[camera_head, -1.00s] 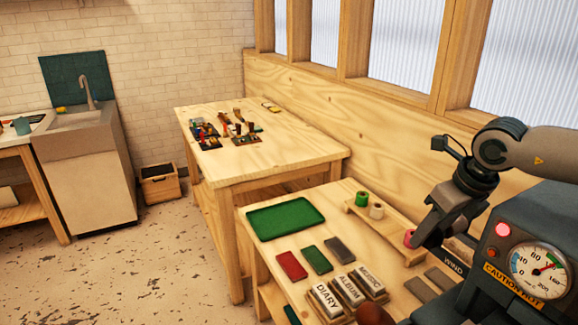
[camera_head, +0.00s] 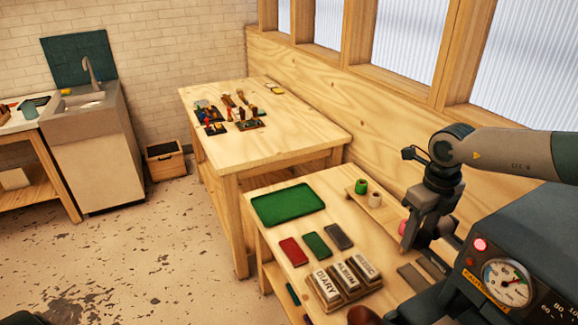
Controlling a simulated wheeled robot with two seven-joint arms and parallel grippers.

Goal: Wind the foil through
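A green foil roll (camera_head: 361,187) and a cream roll (camera_head: 375,200) stand upright on a low wooden rack (camera_head: 385,212) on the near bench. A pink-red roll (camera_head: 404,228) shows in part at the rack's right end. My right gripper (camera_head: 407,242) points down right at this roll and hides much of it. I cannot tell whether its fingers close on the roll. The foil machine (camera_head: 525,225) stands at the right, with a dial gauge (camera_head: 508,283) and a lit red lamp (camera_head: 480,244). My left gripper is not in view.
A second bench (camera_head: 300,135) behind carries small tools. A sink (camera_head: 85,100) and crate (camera_head: 165,160) stand at the left.

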